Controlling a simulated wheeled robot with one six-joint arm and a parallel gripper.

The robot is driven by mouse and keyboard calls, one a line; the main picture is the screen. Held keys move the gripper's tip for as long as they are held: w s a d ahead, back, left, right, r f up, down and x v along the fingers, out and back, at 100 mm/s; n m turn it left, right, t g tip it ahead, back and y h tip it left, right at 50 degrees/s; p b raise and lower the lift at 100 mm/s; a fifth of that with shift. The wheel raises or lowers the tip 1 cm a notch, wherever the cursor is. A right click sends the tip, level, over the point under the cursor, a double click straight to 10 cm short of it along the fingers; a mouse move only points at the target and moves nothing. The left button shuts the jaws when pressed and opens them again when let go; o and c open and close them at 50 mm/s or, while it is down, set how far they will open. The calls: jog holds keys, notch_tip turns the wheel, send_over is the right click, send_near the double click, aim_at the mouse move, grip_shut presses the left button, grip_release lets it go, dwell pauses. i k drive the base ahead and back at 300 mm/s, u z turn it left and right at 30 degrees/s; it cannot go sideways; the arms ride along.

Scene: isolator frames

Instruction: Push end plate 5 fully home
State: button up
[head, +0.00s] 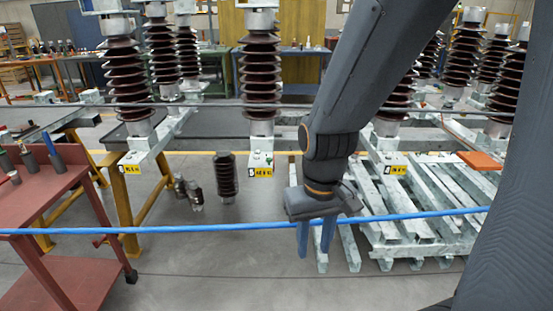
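Small end plates with yellow labels sit at the near ends of the grey steel beams: a left one (131,168), a middle one (259,170) and a right one (395,169). The label print is too small to tell surely which plate is number 5. My gripper (315,240) hangs fingers down, in front of and right of the middle plate. A gap shows between its two blue fingers, and I see nothing held there. It appears clear of the plates. Whether any plate sits fully home cannot be told from here.
A blue line (190,225) crosses the view at the fingers' height; contact is unclear. Brown ribbed insulators (260,75) stand on the beams. Galvanised steel slats (425,215) lie right, a red cart (40,190) left. The near middle floor is clear.

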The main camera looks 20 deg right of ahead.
aim_at(263, 167)
jog(key=i, duration=0.5)
jog(key=u, duration=0.85)
jog(key=k, duration=0.6)
jog(key=z, duration=0.75)
jog(key=i, duration=0.5)
